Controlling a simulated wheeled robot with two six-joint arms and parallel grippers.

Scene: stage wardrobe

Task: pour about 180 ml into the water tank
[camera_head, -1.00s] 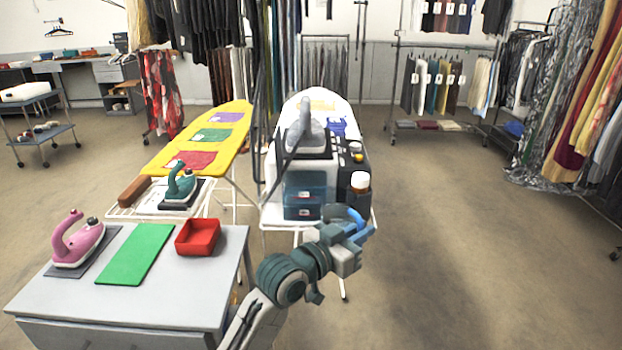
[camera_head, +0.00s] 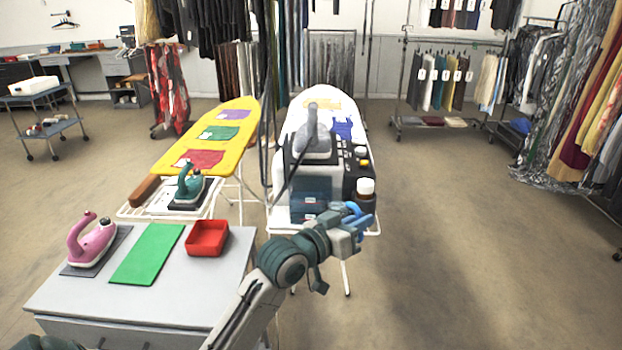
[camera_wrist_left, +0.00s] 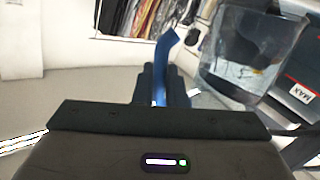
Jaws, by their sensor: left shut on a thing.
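A steam station (camera_head: 352,168) with a grey iron (camera_head: 313,135) on top stands on the near end of the white ironing board. Its bluish see-through water tank (camera_head: 311,203) faces me. My left gripper (camera_head: 357,226) is just right of and nearer than the tank, shut on the blue handle of a jug (camera_head: 352,208). In the left wrist view, the fingers (camera_wrist_left: 161,90) close on the blue handle, and the clear jug (camera_wrist_left: 245,60) is beside it. A dark panel marked MAX (camera_wrist_left: 298,93) is close to the jug. The liquid level is unclear. My right gripper is out of view.
A bottle with a white cap (camera_head: 366,188) stands at the station's right side. A grey table (camera_head: 200,290) at left holds a pink iron (camera_head: 91,240), a green mat (camera_head: 148,254) and a red tray (camera_head: 207,238). Floor at right is clear.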

